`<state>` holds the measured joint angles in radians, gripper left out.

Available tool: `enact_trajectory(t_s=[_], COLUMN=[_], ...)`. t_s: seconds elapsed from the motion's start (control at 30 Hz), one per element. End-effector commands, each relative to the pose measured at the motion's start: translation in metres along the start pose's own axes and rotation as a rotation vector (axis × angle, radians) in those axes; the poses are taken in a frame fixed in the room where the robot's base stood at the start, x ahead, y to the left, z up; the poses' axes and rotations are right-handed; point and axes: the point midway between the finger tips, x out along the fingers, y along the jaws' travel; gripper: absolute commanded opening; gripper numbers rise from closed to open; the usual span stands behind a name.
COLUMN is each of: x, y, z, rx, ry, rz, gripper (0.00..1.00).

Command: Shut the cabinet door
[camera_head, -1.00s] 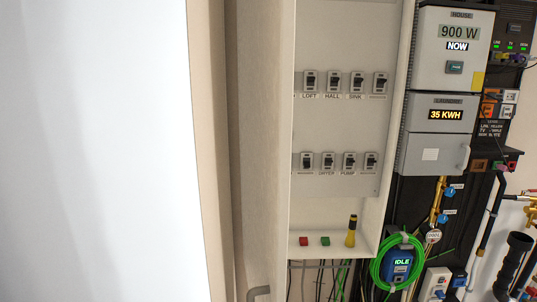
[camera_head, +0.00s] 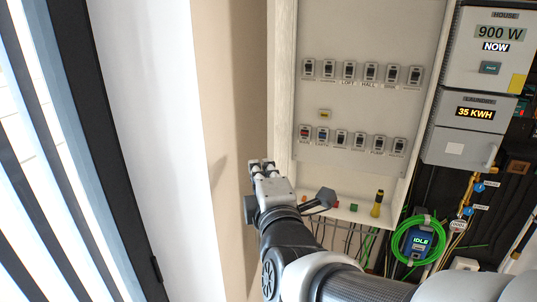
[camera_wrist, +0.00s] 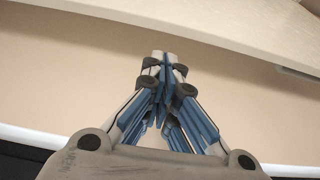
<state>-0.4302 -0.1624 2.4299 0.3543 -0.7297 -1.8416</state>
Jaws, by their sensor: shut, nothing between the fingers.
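The cabinet (camera_head: 312,25) is open in the head view, with rows of breaker switches (camera_head: 350,72) showing inside. Its door (camera_head: 281,90) appears to be the narrow pale strip at the cabinet's left side, seen almost edge-on and standing out from the cabinet. My gripper (camera_head: 262,166) is shut and empty, just left of the strip's lower part. In the wrist view, my closed fingertips (camera_wrist: 165,62) point towards a pale edge across the top, with beige surface behind them. I cannot tell whether they touch anything. My gripper and arm hide the strip's lower end.
Inside the cabinet's bottom are a green block (camera_head: 354,208) and a yellow-black torch (camera_head: 377,204). A coiled green cable (camera_head: 397,240), meters (camera_head: 484,60) and pipes are to the right. A beige wall strip (camera_head: 228,90) and a dark-framed window (camera_head: 100,130) are to the left.

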Motion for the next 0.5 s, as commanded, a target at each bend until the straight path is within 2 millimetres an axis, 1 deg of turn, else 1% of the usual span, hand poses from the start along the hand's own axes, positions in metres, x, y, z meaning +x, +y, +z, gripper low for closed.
enact_trajectory(t_s=[0.03, 0.1, 0.3, 0.4, 0.5], x=[0.011, 0.024, 0.058, 0.069, 0.075], y=[-0.001, -0.001, -0.001, 0.0, 0.0], z=[0.0, 0.001, 0.0, 0.0, 0.0], rx=[-0.002, 0.0, 0.001, 0.001, 0.001], ry=[-0.001, -0.001, 0.0, 0.001, 0.0], rz=[-0.002, -0.003, -0.003, -0.002, -0.002], gripper=[0.0, 0.0, 0.0, 0.0, 0.0])
